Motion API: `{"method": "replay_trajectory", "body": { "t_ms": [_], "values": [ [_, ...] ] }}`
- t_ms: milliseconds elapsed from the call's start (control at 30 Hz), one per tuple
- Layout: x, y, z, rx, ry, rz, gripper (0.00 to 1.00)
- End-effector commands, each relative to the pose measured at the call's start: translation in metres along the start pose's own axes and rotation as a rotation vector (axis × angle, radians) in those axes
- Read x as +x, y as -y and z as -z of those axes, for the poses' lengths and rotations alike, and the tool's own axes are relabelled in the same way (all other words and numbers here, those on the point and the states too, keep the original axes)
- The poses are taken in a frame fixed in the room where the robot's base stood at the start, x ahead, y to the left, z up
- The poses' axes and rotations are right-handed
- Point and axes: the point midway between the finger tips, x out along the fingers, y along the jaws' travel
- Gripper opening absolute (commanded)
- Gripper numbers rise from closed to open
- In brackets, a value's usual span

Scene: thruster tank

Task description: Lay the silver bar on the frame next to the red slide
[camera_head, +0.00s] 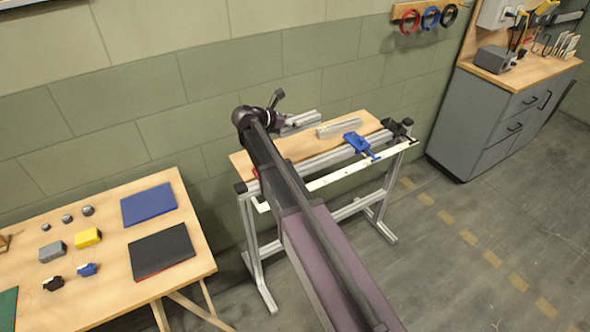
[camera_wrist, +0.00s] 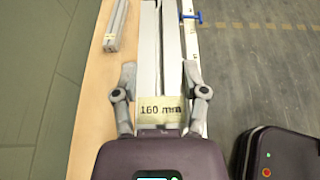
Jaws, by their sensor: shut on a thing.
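My gripper (camera_wrist: 160,92) is shut on a silver bar with a pale yellow "160 mm" label (camera_wrist: 160,112). In the head view the gripper (camera_head: 290,113) is at the end of my arm, above the left part of the bench. A small part of the red slide (camera_head: 255,172) shows at the frame's left end, mostly behind my arm. Whether the bar touches the frame is unclear.
Another silver bar (camera_head: 338,128) lies on the wooden bench top (camera_head: 300,146). A blue slide (camera_head: 357,142) and a black slide (camera_head: 398,127) sit farther right. A wooden table (camera_head: 110,240) with small blocks and mats stands at left. The wall is close behind the bench.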

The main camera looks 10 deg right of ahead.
Motion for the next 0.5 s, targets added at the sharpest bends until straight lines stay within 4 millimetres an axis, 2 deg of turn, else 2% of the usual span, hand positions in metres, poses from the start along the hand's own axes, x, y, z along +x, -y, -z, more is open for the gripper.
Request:
{"method": "replay_trajectory", "body": {
  "t_ms": [267, 500],
  "values": [
    [-0.004, 0.019, 0.023, 0.0, 0.001, 0.001, 0.0],
    [-0.011, 0.059, 0.065, 0.002, 0.001, 0.007, 0.0]
  ]
}}
